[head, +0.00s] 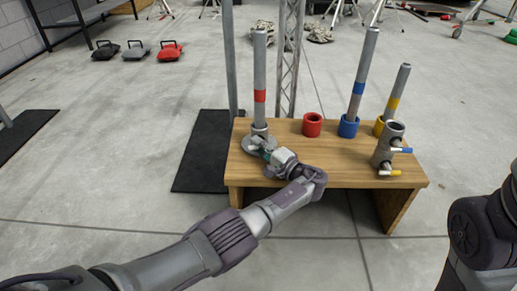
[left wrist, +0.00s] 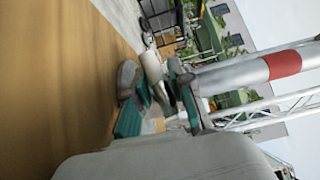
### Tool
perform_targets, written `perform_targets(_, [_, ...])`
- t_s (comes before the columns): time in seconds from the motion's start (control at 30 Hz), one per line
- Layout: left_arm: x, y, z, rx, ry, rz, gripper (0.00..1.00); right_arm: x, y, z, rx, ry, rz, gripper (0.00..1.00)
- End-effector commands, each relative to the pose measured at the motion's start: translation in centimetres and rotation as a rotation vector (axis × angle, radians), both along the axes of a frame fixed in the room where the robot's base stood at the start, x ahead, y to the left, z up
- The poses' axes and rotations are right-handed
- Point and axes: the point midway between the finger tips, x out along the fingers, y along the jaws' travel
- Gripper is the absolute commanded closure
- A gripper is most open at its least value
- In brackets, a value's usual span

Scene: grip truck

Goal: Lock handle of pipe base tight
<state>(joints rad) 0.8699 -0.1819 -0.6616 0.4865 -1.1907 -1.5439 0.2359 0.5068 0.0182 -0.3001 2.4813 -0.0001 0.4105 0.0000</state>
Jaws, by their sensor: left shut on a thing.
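A grey pipe with a red band (head: 260,95) stands upright in a grey round pipe base (head: 255,135) at the left end of the wooden table. My left gripper (head: 265,154) is at the front of this base, low over the tabletop. In the left wrist view, its teal-padded fingers (left wrist: 148,92) are shut around a small pale handle (left wrist: 151,66) beside the pipe (left wrist: 235,76). The fingers hide part of the handle, and I cannot tell how tight it sits. My right arm shows at the right edge; its gripper is out of view.
The wooden table (head: 330,172) also bears an empty red ring (head: 312,125), a pipe in a blue ring (head: 348,127), a pipe with a yellow band (head: 392,103) and a grey clamp fitting (head: 384,152). A metal truss stands behind.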

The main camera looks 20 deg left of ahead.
Motion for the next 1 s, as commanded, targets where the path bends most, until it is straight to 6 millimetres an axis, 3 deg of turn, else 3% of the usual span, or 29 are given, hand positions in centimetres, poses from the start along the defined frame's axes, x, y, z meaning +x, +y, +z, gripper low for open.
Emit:
perform_targets(0.4, [0.1, 0.0, 0.0, 0.005, 0.002, -0.002, 1.0, -0.1, 0.0, 0.0, 0.0, -0.002, 0.0, 0.6])
perform_targets(0.43, [0.1, 0.0, 0.0, 0.005, 0.002, -0.002, 0.73, -0.1, 0.0, 0.0, 0.0, -0.002, 0.0, 0.6])
perform_targets(0.47, [0.0, 0.0, 0.0, 0.005, 0.002, -0.002, 0.68, -0.1, 0.0, 0.0, 0.0, -0.002, 0.0, 0.6])
perform_targets(0.8, [-0.1, -0.2, 0.0, 0.004, 0.001, -0.002, 0.67, -0.1, 0.0, 0.0, 0.001, -0.003, 0.0, 0.6])
perform_targets(1.0, [-1.4, -2.7, -0.1, 0.001, 0.003, -0.005, 0.67, -0.1, 0.0, 0.0, 0.0, -0.002, -0.001, 0.6])
